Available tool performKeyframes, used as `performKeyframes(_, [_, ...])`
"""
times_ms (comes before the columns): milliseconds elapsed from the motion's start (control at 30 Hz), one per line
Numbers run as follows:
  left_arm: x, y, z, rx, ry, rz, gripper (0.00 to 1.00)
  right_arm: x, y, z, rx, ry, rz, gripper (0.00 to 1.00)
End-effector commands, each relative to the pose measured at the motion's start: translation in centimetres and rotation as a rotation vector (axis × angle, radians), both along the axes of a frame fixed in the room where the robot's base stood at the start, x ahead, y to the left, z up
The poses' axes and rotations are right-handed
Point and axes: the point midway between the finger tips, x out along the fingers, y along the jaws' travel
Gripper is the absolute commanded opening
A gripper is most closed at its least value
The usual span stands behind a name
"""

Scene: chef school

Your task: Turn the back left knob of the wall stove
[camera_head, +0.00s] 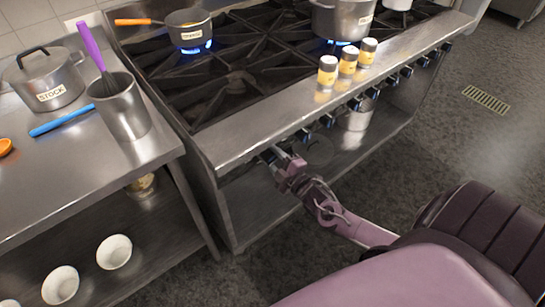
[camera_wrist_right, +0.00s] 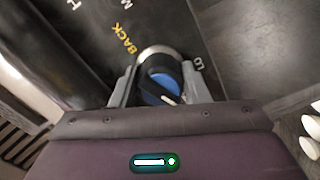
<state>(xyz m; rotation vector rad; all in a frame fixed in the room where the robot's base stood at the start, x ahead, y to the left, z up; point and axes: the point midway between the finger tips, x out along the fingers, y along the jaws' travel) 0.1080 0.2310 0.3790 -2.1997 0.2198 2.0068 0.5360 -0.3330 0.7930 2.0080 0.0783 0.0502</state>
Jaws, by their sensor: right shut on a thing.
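The wall stove (camera_head: 235,120) fills the upper middle of the head view, with a row of knobs along its front edge. My right gripper (camera_head: 268,156) is at the left end of that row. In the right wrist view, my right gripper (camera_wrist_right: 163,88) is shut on a knob (camera_wrist_right: 160,82) with a blue face and a silver ring, one finger on each side. Yellow lettering reading "BACK" stands beside this knob on the dark panel. In the head view the gripper largely hides the held knob. My left gripper is not in view.
A saucepan (camera_head: 188,28) and a large pot (camera_head: 342,20) stand over blue flames. Several small yellow-labelled shakers (camera_head: 347,62) stand on the stove's front ledge. A steel counter (camera_head: 85,165) at left holds a lidded stock pot (camera_head: 44,78) and a utensil holder (camera_head: 121,108).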

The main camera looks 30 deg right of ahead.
Motion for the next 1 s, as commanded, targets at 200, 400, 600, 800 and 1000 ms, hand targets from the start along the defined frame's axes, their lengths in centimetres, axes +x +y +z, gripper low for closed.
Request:
performKeyframes(200, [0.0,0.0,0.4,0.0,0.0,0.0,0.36,0.0,0.0,0.0,-0.207,-0.013,0.001,0.19])
performKeyframes(400, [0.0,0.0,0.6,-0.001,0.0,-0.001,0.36,0.0,0.0,0.1,-0.396,-0.029,0.002,0.19])
performKeyframes(600, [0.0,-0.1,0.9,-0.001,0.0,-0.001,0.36,0.0,0.0,0.2,-0.572,-0.043,0.002,0.19])
performKeyframes(800, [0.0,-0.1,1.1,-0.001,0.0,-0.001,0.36,0.0,0.0,0.2,-0.714,-0.055,0.002,0.19])
performKeyframes(1000, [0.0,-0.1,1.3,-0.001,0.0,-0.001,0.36,-0.1,0.0,0.2,-0.811,-0.061,0.002,0.19])
